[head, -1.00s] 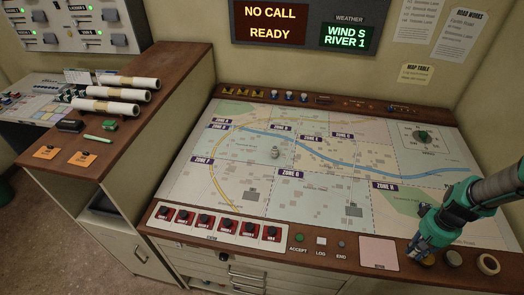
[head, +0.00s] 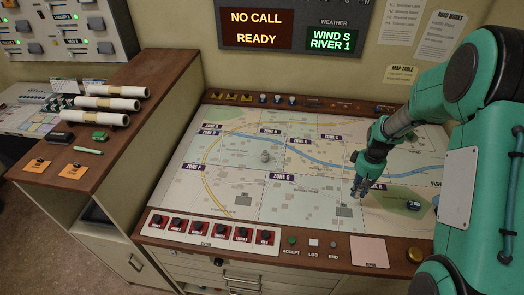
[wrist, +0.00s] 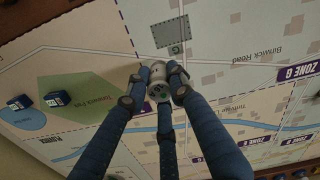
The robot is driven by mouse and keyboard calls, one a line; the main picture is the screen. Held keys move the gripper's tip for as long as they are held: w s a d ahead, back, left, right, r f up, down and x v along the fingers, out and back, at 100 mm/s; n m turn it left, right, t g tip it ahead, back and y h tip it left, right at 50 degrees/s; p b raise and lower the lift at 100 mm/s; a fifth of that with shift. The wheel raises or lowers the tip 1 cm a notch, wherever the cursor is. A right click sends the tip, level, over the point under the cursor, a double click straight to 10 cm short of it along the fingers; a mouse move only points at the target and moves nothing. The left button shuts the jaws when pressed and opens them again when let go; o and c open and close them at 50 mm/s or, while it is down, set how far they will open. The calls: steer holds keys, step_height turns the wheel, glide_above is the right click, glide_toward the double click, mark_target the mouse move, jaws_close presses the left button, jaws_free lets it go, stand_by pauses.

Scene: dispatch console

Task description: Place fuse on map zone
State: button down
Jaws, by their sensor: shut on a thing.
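My gripper (head: 360,188) is over the right part of the map table (head: 225,185), near the border between the ZONE G area and the area to its right. In the wrist view my gripper (wrist: 160,88) has its fingers closed around a small pale, round piece (wrist: 159,92) with a dark end, which I take to be the fuse. The fingers hide much of it. In the head view it is too small to make out. I cannot tell whether it touches the map. Below it is printed map near a grey square.
A dark blue piece (head: 413,205) stands on the green patch at right; the wrist view shows two blue pieces (wrist: 55,98) (wrist: 20,102). Red switches (head: 220,232) line the front edge. The front-centre map is clear.

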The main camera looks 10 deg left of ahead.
steer(key=w+a+n+p, duration=0.1)
steer(key=w+a, duration=0.3)
steer(key=a, duration=0.6)
steer(key=w+a+f+n, duration=0.1)
steer(key=w+a+n, duration=0.2)
steer(key=a, duration=0.8)
steer(key=w+a+n+p, duration=0.1)
steer(key=w+a+n, duration=0.1)
steer(key=w+a, duration=0.5)
steer(key=shift+a+f+n+p, duration=0.15)
steer(key=shift+a+f+p, duration=0.05)
steer(key=shift+a, duration=0.75)
steer(key=shift+a+f+n+p, duration=0.15)
steer(key=shift+a, duration=0.75)
steer(key=shift+s, duration=0.1)
steer(key=shift+w+a+f, duration=0.25)
steer(key=shift+w+a, duration=0.5)
steer(key=shift+w, duration=1.8)
steer(key=shift+w+a+f, duration=0.25)
steer(key=shift+w+a, duration=0.45)
steer(key=shift+w, duration=1.9)
steer(key=shift+w+a+f, duration=0.25)
steer(key=shift+w+a, duration=0.5)
steer(key=shift+w, duration=1.8)
steer(key=shift+f, duration=1.7)
steer(key=shift+f, duration=0.15)
